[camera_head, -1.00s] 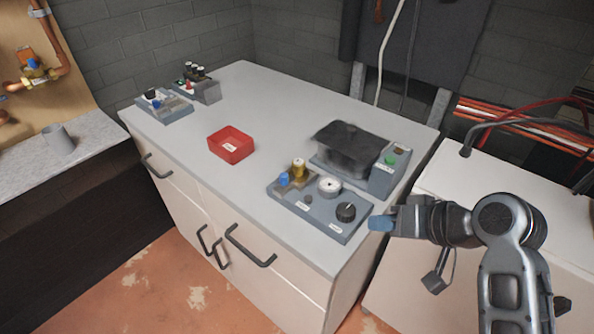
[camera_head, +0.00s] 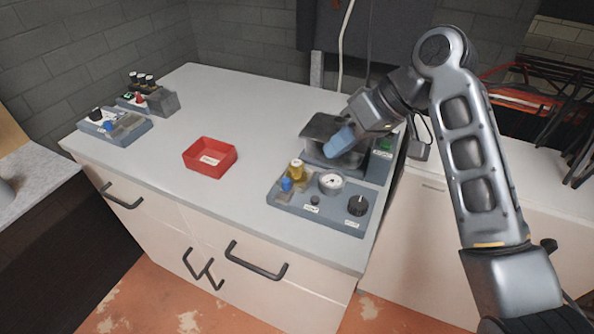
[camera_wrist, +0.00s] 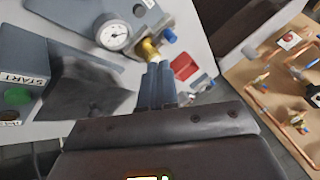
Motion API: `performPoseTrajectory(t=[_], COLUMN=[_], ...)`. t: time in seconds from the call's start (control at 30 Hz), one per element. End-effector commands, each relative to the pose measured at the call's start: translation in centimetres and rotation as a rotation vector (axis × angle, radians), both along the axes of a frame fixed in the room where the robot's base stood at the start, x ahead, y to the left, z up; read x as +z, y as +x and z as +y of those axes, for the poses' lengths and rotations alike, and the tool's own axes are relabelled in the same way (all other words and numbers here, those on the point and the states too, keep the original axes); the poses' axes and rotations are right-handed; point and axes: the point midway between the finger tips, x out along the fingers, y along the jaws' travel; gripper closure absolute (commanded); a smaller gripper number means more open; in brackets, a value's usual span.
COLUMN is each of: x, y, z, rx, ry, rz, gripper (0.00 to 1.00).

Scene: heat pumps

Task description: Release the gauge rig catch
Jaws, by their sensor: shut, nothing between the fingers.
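The gauge rig (camera_head: 296,205) is a blue-grey panel at the front right of the worktop. It bears a round white gauge (camera_head: 331,181), a brass-yellow knob (camera_head: 296,170), a blue knob (camera_head: 286,184), a small dark button (camera_head: 315,200) and a black dial (camera_head: 357,205). I cannot tell which part is the catch; the labels are too small to read.
A unit with a dark cover (camera_head: 322,127) and a green button (camera_head: 386,145) stands behind the rig; the wrist view shows its START label (camera_wrist: 23,81). A red tray (camera_head: 188,159) sits mid-worktop. Two small panels (camera_head: 130,131) stand at the left.

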Motion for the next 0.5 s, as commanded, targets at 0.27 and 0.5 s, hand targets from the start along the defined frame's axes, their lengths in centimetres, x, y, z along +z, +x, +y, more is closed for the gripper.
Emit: performPoseTrajectory(t=[0.27, 0.5], x=[-0.9, -4.1], y=[0.0, 0.2], z=[0.7, 3.1], rx=[0.000, 0.000], ry=[0.002, 0.000], rz=[0.002, 0.003], gripper=[1.00, 1.00])
